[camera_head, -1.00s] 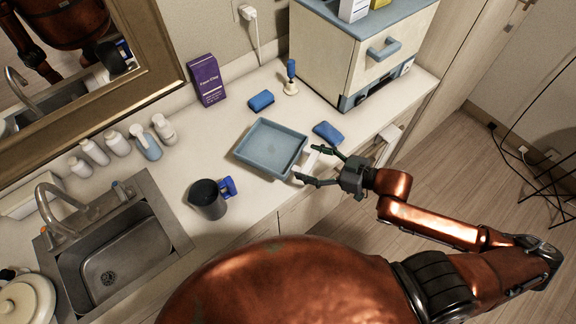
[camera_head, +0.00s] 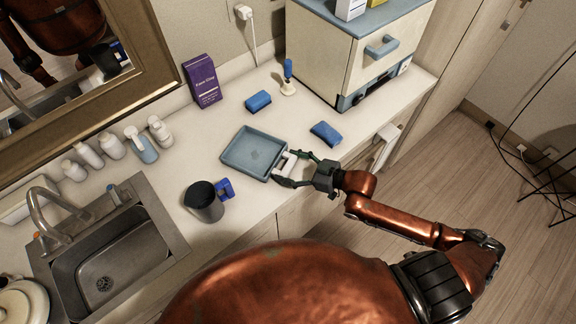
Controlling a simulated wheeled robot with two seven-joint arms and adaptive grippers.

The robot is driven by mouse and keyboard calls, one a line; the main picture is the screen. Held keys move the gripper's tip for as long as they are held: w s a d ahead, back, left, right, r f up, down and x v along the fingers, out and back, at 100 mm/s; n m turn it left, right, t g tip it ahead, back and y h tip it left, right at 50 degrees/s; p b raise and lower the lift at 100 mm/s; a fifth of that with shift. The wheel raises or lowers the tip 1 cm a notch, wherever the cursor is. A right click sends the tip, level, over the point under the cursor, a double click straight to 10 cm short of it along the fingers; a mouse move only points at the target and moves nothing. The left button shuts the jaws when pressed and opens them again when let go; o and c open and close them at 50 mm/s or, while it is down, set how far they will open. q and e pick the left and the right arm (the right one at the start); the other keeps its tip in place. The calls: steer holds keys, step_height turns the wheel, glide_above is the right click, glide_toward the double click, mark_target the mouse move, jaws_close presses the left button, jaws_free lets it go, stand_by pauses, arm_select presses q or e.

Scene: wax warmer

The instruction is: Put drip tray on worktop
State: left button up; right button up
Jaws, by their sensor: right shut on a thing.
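The drip tray (camera_head: 253,152) is a shallow, square, blue-grey tray with a white handle (camera_head: 287,163) on its right side. It is level over the worktop (camera_head: 290,119), at or very close to the surface; I cannot tell whether it touches. My right gripper (camera_head: 288,166) is at the tray's right side, with its two dark fingers on either side of the white handle, shut on it. The fingers partly cover the handle. My left gripper is not in view.
Blue blocks (camera_head: 258,101) (camera_head: 325,133) lie behind and right of the tray. A dark cup (camera_head: 204,203) stands front left, by the sink (camera_head: 120,262). A cream warmer cabinet (camera_head: 345,50) stands back right, a purple box (camera_head: 203,82) at the wall, and several bottles (camera_head: 142,147) at left.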

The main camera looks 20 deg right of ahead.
steer(key=o, duration=2.1)
steer(key=shift+r, duration=0.1)
steer(key=shift+s+d, duration=0.2)
steer(key=shift+s, duration=0.1)
steer(key=p+v, duration=0.1)
steer(key=v, duration=1)
steer(key=shift+s+r, duration=0.15)
